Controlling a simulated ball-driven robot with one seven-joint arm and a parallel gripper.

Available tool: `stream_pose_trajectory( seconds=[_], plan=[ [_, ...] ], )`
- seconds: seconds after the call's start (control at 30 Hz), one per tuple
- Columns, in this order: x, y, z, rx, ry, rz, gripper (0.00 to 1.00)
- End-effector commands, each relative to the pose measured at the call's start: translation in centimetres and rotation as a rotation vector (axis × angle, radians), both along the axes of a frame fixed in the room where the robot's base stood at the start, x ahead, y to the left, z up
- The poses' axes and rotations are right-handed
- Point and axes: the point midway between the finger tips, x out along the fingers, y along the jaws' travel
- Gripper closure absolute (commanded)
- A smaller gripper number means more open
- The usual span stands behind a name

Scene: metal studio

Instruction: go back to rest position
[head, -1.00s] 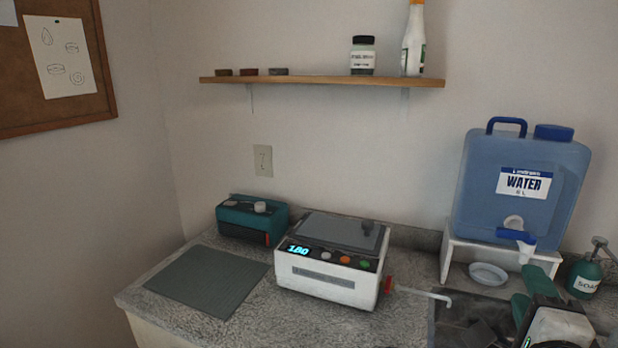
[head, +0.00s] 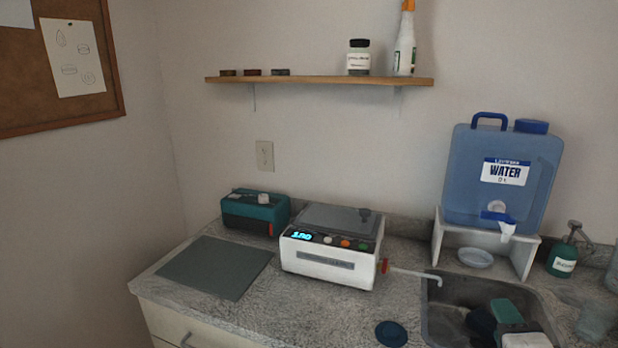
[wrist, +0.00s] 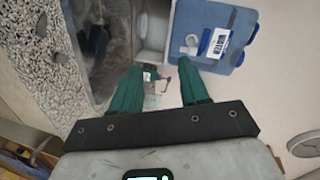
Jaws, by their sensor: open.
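My gripper (wrist: 159,82) shows in the wrist view with its two green fingers spread apart and nothing between them. Past the fingertips are a clear glass and the soap bottle, both some way beyond. In the head view, a green and pale shape at the bottom right, in front of the sink (head: 436,300), looks like part of my gripper. It is cut off by the frame edge, so its exact height over the counter cannot be told. The sink also shows at the upper left of the wrist view (wrist: 118,75).
The water tank (head: 500,190) stands on a white stand (head: 437,235) behind the sink. The soap bottle (head: 562,260) is to its right. The white machine (head: 330,262), teal box (head: 254,213) and grey mat (head: 215,267) occupy the counter. A dark blue disc (head: 391,333) lies near the front.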

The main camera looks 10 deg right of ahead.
Motion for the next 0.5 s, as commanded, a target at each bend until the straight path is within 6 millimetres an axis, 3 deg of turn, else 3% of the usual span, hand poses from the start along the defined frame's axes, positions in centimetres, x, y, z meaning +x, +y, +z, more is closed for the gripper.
stream_pose_trajectory(
  seconds=[0.27,0.5],
  plan=[
    [-1.9,1.1,-8.3,-0.141,0.404,0.149,0.55],
    [-7.5,4.0,-19.3,-0.335,0.937,0.533,0.55]
  ],
)
